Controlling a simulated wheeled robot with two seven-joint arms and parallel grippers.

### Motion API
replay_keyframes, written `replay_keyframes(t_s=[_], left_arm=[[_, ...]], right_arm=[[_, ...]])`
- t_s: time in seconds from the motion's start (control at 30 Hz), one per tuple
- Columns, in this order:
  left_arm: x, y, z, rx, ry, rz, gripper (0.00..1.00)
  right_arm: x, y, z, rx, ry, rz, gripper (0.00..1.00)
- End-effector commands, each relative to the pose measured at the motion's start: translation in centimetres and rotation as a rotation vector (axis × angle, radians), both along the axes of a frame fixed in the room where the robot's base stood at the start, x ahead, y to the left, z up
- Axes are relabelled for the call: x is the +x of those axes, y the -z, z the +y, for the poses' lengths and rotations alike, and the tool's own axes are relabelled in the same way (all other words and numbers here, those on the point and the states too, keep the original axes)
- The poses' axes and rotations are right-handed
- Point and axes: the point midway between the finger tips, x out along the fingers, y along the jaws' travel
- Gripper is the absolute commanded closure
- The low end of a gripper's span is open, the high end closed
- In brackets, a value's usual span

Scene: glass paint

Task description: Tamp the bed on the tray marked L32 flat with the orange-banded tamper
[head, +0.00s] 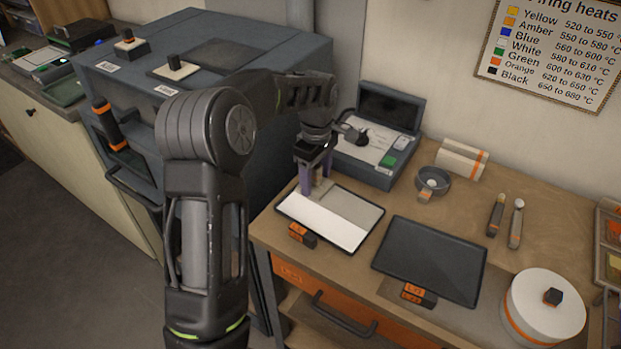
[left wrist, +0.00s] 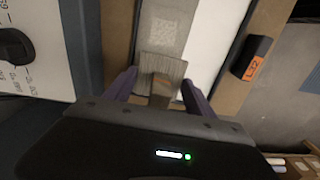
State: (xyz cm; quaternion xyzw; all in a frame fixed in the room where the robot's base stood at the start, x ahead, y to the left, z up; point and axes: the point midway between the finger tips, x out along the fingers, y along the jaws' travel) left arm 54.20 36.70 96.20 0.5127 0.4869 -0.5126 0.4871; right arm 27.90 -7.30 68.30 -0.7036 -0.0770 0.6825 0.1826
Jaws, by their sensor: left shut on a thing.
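A flat tray (head: 368,236) lies on the workbench with a white bed (head: 325,222) and a greyer, textured strip (head: 350,205) beside it. Its orange tag (head: 302,234) is hard to read in the head view; in the left wrist view the tag (left wrist: 253,68) looks like L32. My left gripper (head: 317,180) is over the tray's far left part, its purple fingers pointing down. It is shut on a tool with a broad grey block (left wrist: 163,66) and a brown handle (left wrist: 161,92). Contact with the bed is unclear. My right gripper is out of view.
A dark tray (head: 430,260) lies to the right. An open grey case (head: 375,145) stands behind the white bed. A small bowl (head: 433,182), two slim tools (head: 496,215) and a white round tub (head: 543,303) are further right. A blue-grey cabinet (head: 260,110) stands left.

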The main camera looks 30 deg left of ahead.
Motion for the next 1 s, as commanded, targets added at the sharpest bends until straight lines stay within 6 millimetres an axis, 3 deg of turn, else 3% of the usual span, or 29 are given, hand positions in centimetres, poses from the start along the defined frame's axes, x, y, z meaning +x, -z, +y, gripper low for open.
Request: replay_keyframes(t_s=[1.0], left_arm=[[0.0, 1.6, 0.0, 0.0, 0.0, -0.001, 0.69]], right_arm=[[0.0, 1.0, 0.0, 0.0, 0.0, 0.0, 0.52]])
